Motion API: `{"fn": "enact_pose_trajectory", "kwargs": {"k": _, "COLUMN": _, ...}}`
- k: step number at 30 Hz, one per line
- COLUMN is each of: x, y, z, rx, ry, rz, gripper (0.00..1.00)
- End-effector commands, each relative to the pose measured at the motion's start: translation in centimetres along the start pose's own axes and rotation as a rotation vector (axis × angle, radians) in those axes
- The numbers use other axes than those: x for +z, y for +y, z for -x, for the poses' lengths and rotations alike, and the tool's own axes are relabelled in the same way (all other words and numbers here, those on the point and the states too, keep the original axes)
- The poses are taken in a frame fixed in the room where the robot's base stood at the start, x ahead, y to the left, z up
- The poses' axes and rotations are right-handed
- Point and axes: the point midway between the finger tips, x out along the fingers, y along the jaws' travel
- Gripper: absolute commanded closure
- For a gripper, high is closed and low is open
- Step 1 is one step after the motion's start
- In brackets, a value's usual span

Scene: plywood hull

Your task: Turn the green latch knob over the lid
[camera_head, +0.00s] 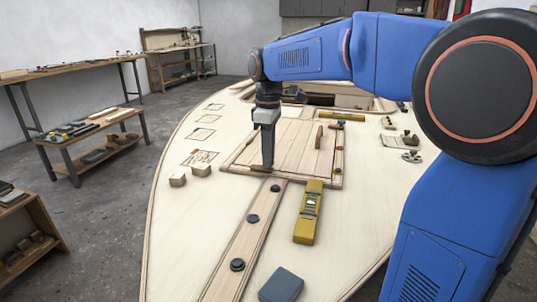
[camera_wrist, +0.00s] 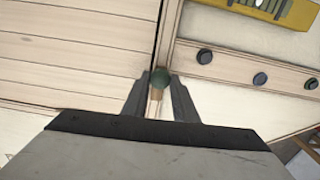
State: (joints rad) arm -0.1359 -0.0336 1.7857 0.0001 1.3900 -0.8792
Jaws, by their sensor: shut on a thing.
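The green latch knob (camera_wrist: 160,77) shows between my gripper's fingertips in the wrist view, at the corner of the planked wooden lid (camera_wrist: 70,60). A small brown wooden piece (camera_wrist: 156,95) shows just below it, partly between the fingers; its full direction is hidden. My gripper (camera_wrist: 160,88) is shut on the knob. In the head view my gripper (camera_head: 267,168) points straight down at the near left corner of the lid (camera_head: 300,152), and it hides the knob there. A short reddish-brown piece (camera_head: 257,168) sticks out left of the fingertips.
A yellow spirit level (camera_head: 305,228) lies near the lid's front edge. A wooden strip with dark knobs (camera_head: 252,218) runs toward me. Two wooden blocks (camera_head: 200,169) sit left of the lid. A blue-grey block (camera_head: 281,285) lies in front. The deck's left side is mostly clear.

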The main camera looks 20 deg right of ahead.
Motion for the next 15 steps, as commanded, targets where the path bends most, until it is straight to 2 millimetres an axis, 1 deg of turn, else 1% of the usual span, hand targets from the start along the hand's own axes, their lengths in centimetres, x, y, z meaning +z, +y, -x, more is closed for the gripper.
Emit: {"fn": "enact_pose_trajectory", "kwargs": {"k": 15, "x": -0.01, "y": 0.03, "z": 0.06, "rx": 0.001, "ry": 0.001, "rz": -0.47, "gripper": 0.96}}
